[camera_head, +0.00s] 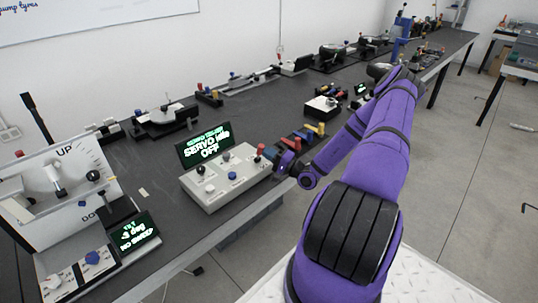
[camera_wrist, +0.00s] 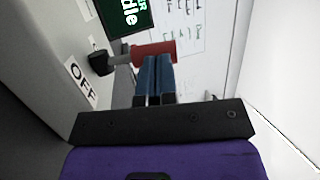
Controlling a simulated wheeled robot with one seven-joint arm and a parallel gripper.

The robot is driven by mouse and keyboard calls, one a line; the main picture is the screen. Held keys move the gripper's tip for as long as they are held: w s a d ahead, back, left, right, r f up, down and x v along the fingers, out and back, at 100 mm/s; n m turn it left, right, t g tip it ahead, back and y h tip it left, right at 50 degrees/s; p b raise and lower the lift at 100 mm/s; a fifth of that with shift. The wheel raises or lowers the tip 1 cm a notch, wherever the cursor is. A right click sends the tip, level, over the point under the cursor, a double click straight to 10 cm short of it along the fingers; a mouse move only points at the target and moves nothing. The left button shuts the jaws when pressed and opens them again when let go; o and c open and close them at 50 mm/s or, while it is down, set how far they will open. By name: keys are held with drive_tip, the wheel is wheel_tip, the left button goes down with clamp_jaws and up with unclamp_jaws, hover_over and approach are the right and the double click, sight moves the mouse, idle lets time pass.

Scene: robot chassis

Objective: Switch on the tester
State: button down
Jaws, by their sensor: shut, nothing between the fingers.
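The tester (camera_head: 228,178) is a light grey box on the dark bench, with several knobs and a dark display (camera_head: 204,147) with green and white text behind it. A red-handled lever (camera_head: 261,150) stands at its right end. In the wrist view the lever's red handle (camera_wrist: 160,49) lies sideways from a black base, beside a label (camera_wrist: 82,81) reading OFF. My gripper (camera_wrist: 155,60) is shut and empty, its blue fingertips right at the red handle. I cannot tell whether they touch it. In the head view my gripper (camera_head: 275,155) is at the tester's right end, partly hidden.
A panel marked UP (camera_head: 66,165) and a small display (camera_head: 134,232) stand at the front left. Coloured blocks (camera_head: 309,133) lie just behind my gripper. More devices line the bench (camera_head: 230,115) towards the back. Open floor (camera_head: 455,185) is on the right.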

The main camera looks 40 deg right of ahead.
drive_tip(key=w+g, duration=0.1)
drive_tip(key=w+r+m+g, duration=0.1)
drive_tip(key=g, duration=0.1)
drive_tip(key=shift+r+h, duration=0.3)
drive_tip(key=shift+h, duration=0.1)
drive_tip(key=shift+w+r+m+g+h, duration=0.15)
drive_tip(key=shift+w+m+g+h, duration=0.1)
drive_tip(key=shift+w+g, duration=0.55)
drive_tip(key=shift+w+r+m+g+h, duration=0.15)
drive_tip(key=shift+w+m+g, duration=0.2)
drive_tip(key=shift+g, duration=0.75)
drive_tip(key=shift+w, duration=0.1)
